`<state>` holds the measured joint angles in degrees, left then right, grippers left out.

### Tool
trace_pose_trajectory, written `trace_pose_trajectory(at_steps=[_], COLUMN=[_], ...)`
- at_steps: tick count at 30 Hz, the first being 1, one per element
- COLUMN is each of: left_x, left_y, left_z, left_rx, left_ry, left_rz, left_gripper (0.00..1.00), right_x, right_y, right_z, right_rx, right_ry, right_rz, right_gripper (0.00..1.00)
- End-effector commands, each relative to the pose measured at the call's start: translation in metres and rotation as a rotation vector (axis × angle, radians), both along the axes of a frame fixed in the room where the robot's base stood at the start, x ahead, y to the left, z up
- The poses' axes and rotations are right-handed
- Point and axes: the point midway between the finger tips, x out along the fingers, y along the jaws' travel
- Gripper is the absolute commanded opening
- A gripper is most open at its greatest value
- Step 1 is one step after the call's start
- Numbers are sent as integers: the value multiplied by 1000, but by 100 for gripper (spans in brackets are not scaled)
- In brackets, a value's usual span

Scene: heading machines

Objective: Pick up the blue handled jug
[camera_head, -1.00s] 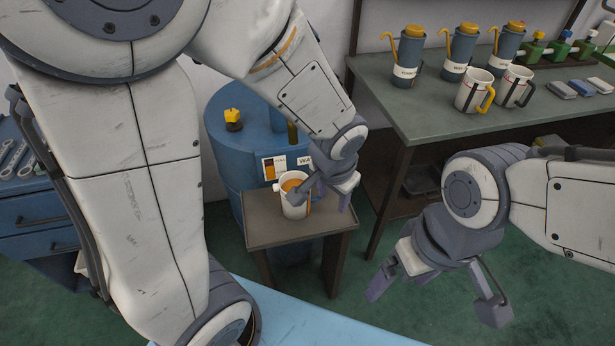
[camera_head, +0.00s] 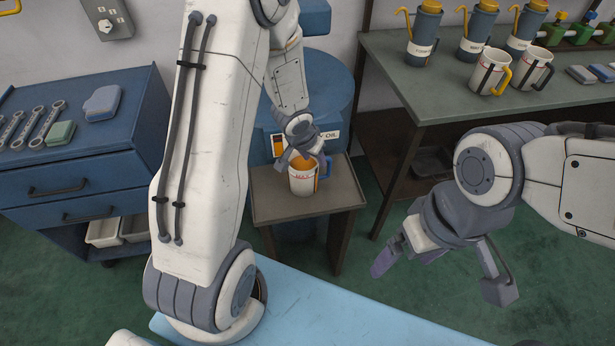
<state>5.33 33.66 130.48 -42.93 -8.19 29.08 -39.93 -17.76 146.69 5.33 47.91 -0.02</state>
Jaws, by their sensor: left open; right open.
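A white jug with red lettering (camera_head: 302,183) stands upright on a small side table (camera_head: 330,204). Its handle on the right (camera_head: 325,169) looks blue, with orange beside it. My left gripper (camera_head: 305,162) is open, right over the jug's rim and close to the handle. Its fingers partly hide the jug's mouth, and I cannot tell whether they touch it. My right gripper (camera_head: 440,272) is open and empty, over the floor to the right of the side table.
A blue drum (camera_head: 335,100) stands behind the side table. The green workbench (camera_head: 420,95) at the right holds a yellow-handled jug (camera_head: 487,77), a dark-handled jug (camera_head: 532,70) and several blue-grey canisters. A blue drawer cabinet (camera_head: 90,160) stands at the left.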

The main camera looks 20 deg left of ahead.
Motion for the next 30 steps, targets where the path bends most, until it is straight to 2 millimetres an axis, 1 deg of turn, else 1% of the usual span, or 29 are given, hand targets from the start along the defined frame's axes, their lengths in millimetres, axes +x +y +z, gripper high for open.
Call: trace_pose_trajectory(at_steps=[1,7,9,15,16,17,18,19,20,30], left_x=[3,15,17,18,18,18,18,18,18,17], left_y=[0,-2,-2,-2,-2,-2,-2,-2,-2,-2], left_z=[-10,-38,-42,-40,-40,-40,-40,-40,-40,-40], left_rx=[0,1,0,0,0,0,0,0,0,0], left_ry=[1,2,1,1,1,1,1,1,1,2], left_rz=[0,-1,0,0,0,0,0,0,0,0], left_gripper=[50,50,50,50,43,31,16,4,0,0], right_x=[0,0,0,0,0,0,0,0,0,0], right_y=[0,0,0,0,0,0,0,0,0,0], right_z=[-6,-23,-24,-23,-23,-23,-23,-23,-23,-23], right_rx=[0,0,0,0,0,0,0,0,0,0], right_ry=[0,0,0,0,0,0,0,0,0,0], right_rz=[0,0,0,0,0,0,0,0,0,0], right_gripper=[92,92,92,92,92,92,92,92,92,92])
